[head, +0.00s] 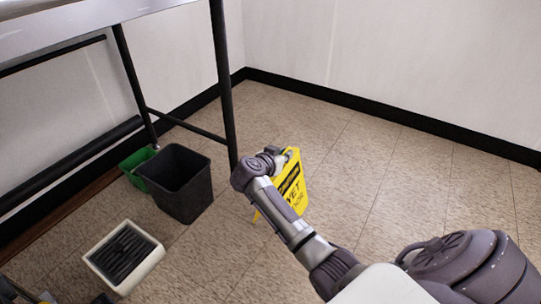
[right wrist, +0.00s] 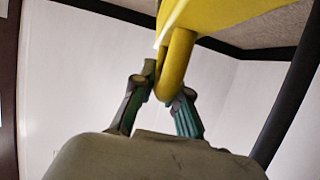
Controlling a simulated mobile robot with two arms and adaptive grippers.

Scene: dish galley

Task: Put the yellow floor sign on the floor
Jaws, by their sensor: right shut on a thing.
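The yellow floor sign (head: 292,194), with a dark band and lettering, is near the middle of the head view, partly covered by my right arm. My right gripper (head: 287,156) is at its top edge. In the right wrist view, the two fingers of this gripper (right wrist: 168,97) are shut around the sign's yellow loop handle (right wrist: 177,62). The sign hangs roughly upright over the tiled floor (head: 365,195). I cannot tell whether its lower edge touches the floor. My left gripper is not clearly seen.
A dark grey bin (head: 180,185) and a green bin (head: 139,168) stand left of the sign, by a table's black leg (head: 224,95). A cream box with a dark slatted inside (head: 94,262) is at lower left. Floor to the right is clear up to the wall.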

